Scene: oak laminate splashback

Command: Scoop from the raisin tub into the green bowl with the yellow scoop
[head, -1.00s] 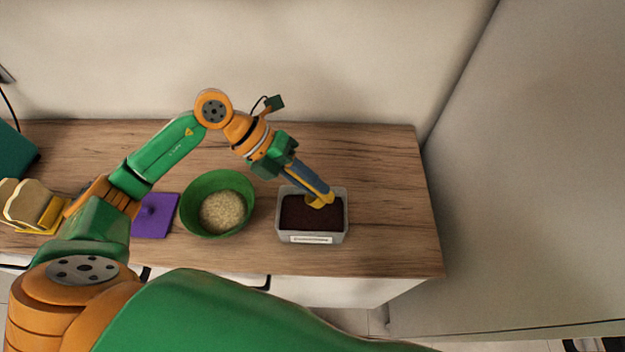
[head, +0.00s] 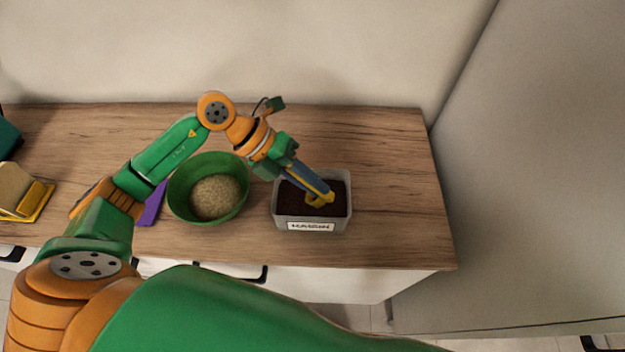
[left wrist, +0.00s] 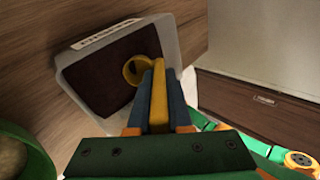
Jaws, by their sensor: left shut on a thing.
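The raisin tub (head: 312,223) is a grey box with a "RAISIN" label and dark contents, right of centre on the counter; it also shows in the left wrist view (left wrist: 75,103). The green bowl (head: 181,181) stands to its left and holds pale grain-like contents. My left gripper (head: 318,191) is shut on the yellow scoop (left wrist: 158,95) and points down over the tub. The scoop's yellow head (head: 320,201) is at the dark contents; I cannot tell how deep it is. My right gripper is not in view.
A purple mat (head: 150,208) lies left of the bowl, partly behind my arm. A beige and yellow object (head: 22,195) stands at the far left. The counter (head: 395,200) is clear right of the tub, beside a grey panel (head: 530,200).

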